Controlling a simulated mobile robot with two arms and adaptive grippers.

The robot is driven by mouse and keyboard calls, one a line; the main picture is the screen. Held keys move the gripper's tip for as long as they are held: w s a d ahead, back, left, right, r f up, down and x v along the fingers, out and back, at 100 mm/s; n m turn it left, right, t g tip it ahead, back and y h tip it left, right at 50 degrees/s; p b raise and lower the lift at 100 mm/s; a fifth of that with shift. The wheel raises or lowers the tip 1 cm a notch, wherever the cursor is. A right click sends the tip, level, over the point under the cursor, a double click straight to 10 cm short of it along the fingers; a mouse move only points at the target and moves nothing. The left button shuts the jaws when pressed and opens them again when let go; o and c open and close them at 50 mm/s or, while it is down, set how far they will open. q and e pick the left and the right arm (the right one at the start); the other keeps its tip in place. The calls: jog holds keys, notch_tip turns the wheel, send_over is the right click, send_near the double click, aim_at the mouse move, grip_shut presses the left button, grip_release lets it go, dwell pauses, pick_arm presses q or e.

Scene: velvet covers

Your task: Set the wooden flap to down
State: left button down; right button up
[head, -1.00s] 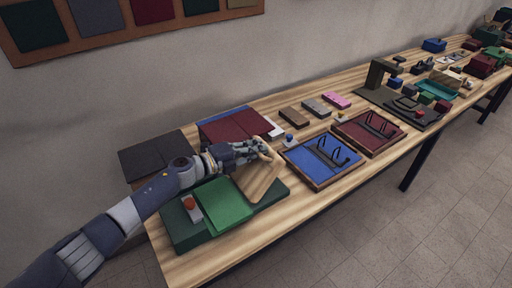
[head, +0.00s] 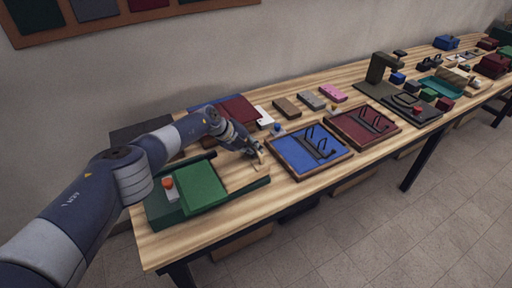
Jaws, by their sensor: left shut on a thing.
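The wooden flap (head: 236,178) belongs to the dark green device (head: 165,212) at the near left of the table. It lies low and about flat between the device's green side rails, to the right of the bright green panel (head: 201,186). My left gripper (head: 258,158) is at the flap's far right end, shut on its edge. The exact contact is small and partly hidden by the fingers. My right gripper is out of view.
A red button (head: 168,183) sits on the device's left part. A blue tray (head: 306,150) and a dark red tray (head: 360,128) with black wire holders stand to the right. Dark red and blue covers (head: 238,110) lie behind my left arm.

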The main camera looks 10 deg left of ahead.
pick_arm(q)
jog(key=shift+f+g+y+b, duration=0.3)
jog(key=shift+f+y+b, duration=0.2)
jog(key=shift+f, duration=0.4)
jog(key=c, duration=1.7)
grip_release()
jog(key=shift+s+a+r, duration=0.1)
jog(key=shift+a, duration=0.05)
jog(key=shift+r, duration=0.1)
jog(key=shift+a+r, duration=0.2)
jog(key=shift+r, duration=0.3)
jog(key=shift+v, duration=5.55)
jog(key=shift+s+f, duration=0.1)
jog(key=shift+s, duration=0.05)
